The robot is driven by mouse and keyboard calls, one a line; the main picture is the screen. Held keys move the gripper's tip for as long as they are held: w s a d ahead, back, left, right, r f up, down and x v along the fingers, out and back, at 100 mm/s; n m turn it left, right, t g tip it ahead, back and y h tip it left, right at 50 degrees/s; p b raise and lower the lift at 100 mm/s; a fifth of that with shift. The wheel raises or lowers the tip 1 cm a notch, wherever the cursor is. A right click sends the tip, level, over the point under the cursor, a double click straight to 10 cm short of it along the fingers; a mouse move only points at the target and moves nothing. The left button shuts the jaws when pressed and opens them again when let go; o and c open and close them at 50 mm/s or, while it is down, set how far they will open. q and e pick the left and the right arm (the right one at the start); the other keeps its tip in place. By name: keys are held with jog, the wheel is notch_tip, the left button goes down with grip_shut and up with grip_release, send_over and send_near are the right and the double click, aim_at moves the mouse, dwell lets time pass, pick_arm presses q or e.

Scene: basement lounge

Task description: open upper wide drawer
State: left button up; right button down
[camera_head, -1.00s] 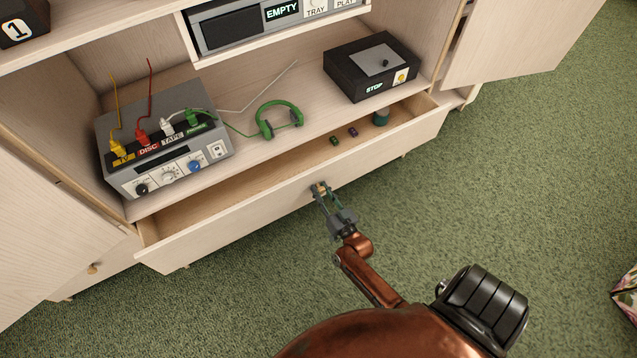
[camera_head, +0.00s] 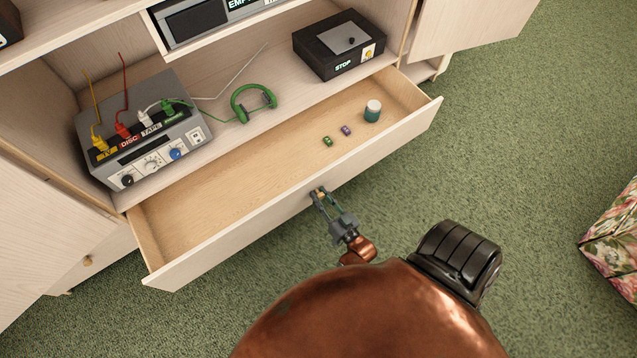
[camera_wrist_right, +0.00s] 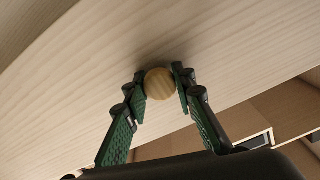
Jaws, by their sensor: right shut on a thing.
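The upper wide drawer (camera_head: 225,228) is pulled well out of the light wood cabinet, and its inside shows. A round wooden knob (camera_wrist_right: 160,83) sits on its front. My right gripper (camera_head: 319,193) is at the middle of the drawer front, shut on the knob. In the right wrist view its green fingers (camera_wrist_right: 160,90) stand on both sides of the knob. In the drawer, toward its right end, are a teal jar with a pale lid (camera_head: 372,111), a small green item (camera_head: 327,141) and a small purple item (camera_head: 346,130). My left gripper is not in view.
Above the drawer stand a grey switch box with coloured plugs (camera_head: 150,140), green headphones (camera_head: 254,102) and a black box marked STOP (camera_head: 340,45). Cabinet doors stand open at left (camera_head: 50,230) and right (camera_head: 465,25).

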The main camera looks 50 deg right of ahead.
jog(key=shift+a, duration=0.1)
jog(key=c, duration=1.6)
grip_release()
jog(key=shift+s, duration=0.15)
jog(key=v, duration=1.1)
jog(key=shift+s+f, duration=0.1)
jog(key=shift+s, duration=0.2)
